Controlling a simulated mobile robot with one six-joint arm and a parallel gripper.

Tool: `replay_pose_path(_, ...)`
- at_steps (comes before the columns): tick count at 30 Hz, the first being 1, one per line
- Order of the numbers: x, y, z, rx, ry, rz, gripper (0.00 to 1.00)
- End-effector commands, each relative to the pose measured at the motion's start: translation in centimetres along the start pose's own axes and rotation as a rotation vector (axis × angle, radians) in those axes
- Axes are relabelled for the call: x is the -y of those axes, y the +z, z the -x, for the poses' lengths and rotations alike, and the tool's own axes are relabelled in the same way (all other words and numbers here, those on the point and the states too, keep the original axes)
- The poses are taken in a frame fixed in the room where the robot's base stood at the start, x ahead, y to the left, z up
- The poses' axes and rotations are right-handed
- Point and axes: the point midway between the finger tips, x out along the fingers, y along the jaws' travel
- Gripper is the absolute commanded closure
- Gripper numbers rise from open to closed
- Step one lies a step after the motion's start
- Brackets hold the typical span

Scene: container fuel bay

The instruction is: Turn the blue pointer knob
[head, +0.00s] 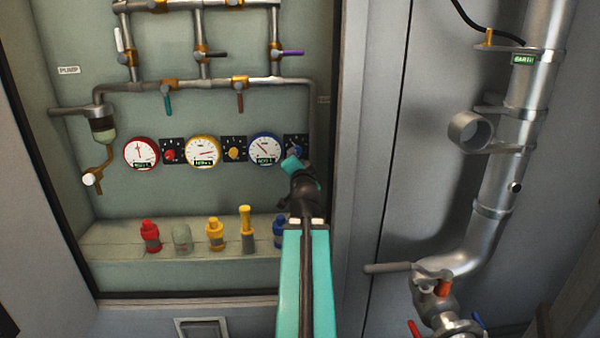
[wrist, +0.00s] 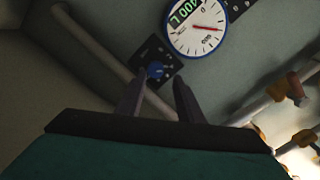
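The blue pointer knob (wrist: 155,70) sits on a small black plate (wrist: 155,62) beside the blue-rimmed gauge (wrist: 197,25) in the wrist view. My gripper (wrist: 159,80) is open, with its two dark fingers apart. In that view the knob lies between the fingertips, nearer the left one; I cannot tell whether either finger touches it. In the head view my gripper (head: 292,163) is at the plate (head: 295,142) right of the blue gauge (head: 265,148) and hides most of the knob. The knob's pointer direction is not clear.
A red knob (head: 169,155) and a yellow knob (head: 234,154) sit left along the panel between gauges. A vertical pipe (head: 312,120) runs close right of the blue knob's plate. Coloured bottles stand on the ledge (head: 125,250) below. Pipes with valves cross above.

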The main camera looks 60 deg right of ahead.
Motion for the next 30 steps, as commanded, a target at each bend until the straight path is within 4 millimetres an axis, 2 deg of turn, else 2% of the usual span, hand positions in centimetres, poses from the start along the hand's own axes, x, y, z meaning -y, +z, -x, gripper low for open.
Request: replay_pose_path(30, -0.4, 0.2, 1.4, -0.003, 0.004, 0.000, 0.66)
